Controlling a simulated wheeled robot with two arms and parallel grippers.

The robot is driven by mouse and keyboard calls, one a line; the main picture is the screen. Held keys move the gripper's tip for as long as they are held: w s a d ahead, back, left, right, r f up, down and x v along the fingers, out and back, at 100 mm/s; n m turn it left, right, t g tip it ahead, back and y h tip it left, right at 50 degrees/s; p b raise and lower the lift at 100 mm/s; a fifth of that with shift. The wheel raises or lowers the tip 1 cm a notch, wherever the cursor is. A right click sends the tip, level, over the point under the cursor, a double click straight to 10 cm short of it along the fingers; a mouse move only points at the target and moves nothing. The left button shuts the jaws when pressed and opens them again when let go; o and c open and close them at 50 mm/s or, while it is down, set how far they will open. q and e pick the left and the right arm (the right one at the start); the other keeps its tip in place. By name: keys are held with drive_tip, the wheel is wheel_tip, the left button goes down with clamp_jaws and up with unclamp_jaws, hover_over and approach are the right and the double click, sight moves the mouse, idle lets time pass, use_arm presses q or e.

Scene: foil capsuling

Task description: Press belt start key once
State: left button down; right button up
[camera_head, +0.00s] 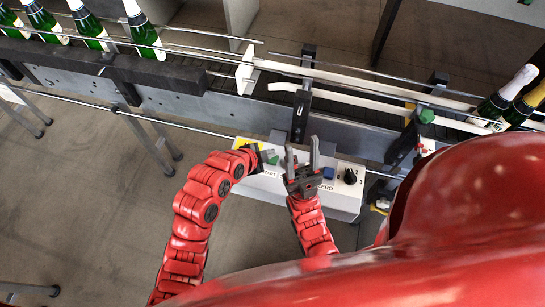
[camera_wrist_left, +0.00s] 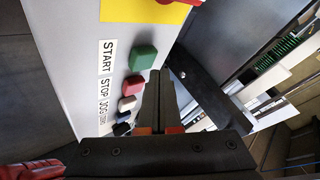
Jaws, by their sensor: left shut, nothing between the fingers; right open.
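The control box (camera_head: 340,200) stands below the belt. In the left wrist view its face carries a START label (camera_wrist_left: 108,57) beside a green key (camera_wrist_left: 142,58). The green key also shows in the head view (camera_head: 271,158). My left gripper (camera_head: 257,160) is at the left end of the box, beside the green key. In the left wrist view its fingers (camera_wrist_left: 160,76) are shut and empty, with the tips close to the key; I cannot tell whether they touch it. My right gripper (camera_head: 302,150) is open and empty over the middle of the box, partly hiding it.
A red key (camera_wrist_left: 132,85) and a white key (camera_wrist_left: 127,103) follow the green one. A blue key (camera_head: 328,173) and black knob (camera_head: 350,176) lie right of my right gripper. Several bottles (camera_head: 91,28) stand on the belt at left, two (camera_head: 507,92) at right.

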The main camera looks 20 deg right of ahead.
idle(0.9)
use_arm(q)
drive_tip(key=shift+f+b, duration=0.45)
drive_tip(key=shift+b, duration=0.45)
